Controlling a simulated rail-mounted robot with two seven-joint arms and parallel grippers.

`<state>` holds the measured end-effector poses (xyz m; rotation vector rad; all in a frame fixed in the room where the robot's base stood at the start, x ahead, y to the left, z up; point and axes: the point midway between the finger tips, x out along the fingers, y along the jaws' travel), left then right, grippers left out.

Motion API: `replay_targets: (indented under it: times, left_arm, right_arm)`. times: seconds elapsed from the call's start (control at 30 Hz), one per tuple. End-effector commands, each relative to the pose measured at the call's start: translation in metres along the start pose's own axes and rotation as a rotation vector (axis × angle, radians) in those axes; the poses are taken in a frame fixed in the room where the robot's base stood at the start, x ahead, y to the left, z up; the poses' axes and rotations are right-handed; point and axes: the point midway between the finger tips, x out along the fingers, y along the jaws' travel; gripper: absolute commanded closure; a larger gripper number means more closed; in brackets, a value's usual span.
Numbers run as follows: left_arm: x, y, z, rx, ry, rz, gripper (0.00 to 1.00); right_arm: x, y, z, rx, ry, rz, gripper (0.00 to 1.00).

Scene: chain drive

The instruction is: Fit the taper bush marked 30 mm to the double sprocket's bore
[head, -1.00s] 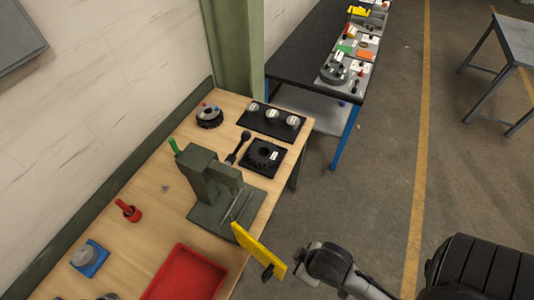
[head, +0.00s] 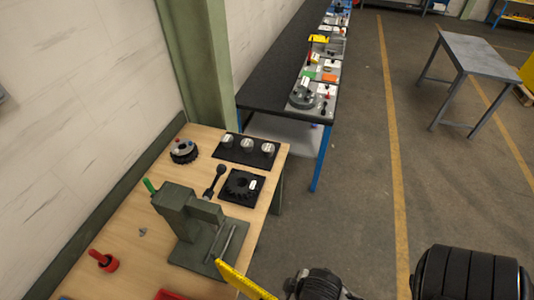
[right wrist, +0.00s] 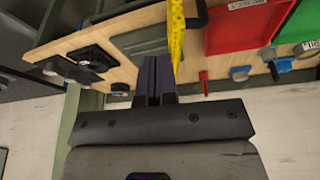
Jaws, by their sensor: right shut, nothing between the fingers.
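Three silver taper bushes (head: 247,145) stand in a row on a black board (head: 236,157) at the back of the bench; their markings are too small to read. A dark toothed sprocket (head: 240,187) with a white label lies on a black mat in front of them. Another dark toothed wheel (head: 184,153), with small red and blue parts on top, sits to the left. I cannot tell which is the double sprocket. My right gripper (right wrist: 153,78) is shut and empty in the right wrist view, with the bench beyond its fingertips. My left gripper is not in view.
A green press (head: 190,220) stands mid-bench, with a yellow ruler-like strip (head: 243,282) at its front. A dark-handled tool (head: 215,180) lies between the toothed parts. A red tray (right wrist: 245,25) shows in the right wrist view.

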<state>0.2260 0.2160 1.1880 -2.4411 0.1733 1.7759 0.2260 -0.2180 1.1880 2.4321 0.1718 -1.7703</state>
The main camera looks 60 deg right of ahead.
Motion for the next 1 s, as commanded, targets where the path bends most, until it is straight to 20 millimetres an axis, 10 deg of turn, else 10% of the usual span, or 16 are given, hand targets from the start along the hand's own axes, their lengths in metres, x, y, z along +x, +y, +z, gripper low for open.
replay_targets:
  times: [0.37, 1.0]
  left_arm:
    - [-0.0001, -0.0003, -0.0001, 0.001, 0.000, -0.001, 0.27]
    - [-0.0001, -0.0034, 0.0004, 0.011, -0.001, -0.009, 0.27]
  right_arm:
    - [0.0000, -0.0018, -0.0002, 0.005, 0.000, -0.005, 1.00]
    - [0.0001, -0.0014, 0.0000, 0.004, 0.000, -0.003, 0.39]
